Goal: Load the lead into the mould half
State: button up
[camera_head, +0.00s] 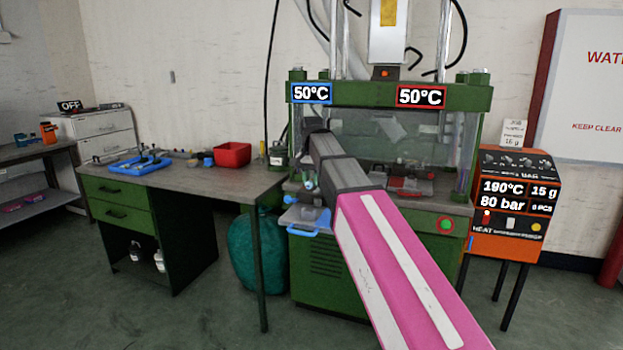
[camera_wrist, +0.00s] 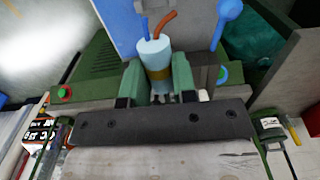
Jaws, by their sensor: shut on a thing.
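In the wrist view my gripper (camera_wrist: 158,82) is shut on a pale blue cylindrical piece with a brass band and a short orange-brown cord, which looks like the lead (camera_wrist: 154,56). The green fingers grip its sides. A grey and red fixture (camera_head: 410,186) lies on the press bed to the right of my arm. I cannot tell whether it is the mould half. The middle of the bed is hidden.
A blue-rimmed tray (camera_head: 304,219) juts from the press front. The left bench (camera_head: 180,178) carries a blue tray (camera_head: 139,163) and a red bin (camera_head: 233,154). An orange control box (camera_head: 508,205) stands at right. A teal sack (camera_head: 257,252) sits below the bench.

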jog(key=shift+f, duration=3.8)
jog(key=o, duration=1)
notch_tip(320, 180, up, 11)
jog(key=shift+f, duration=0.15)
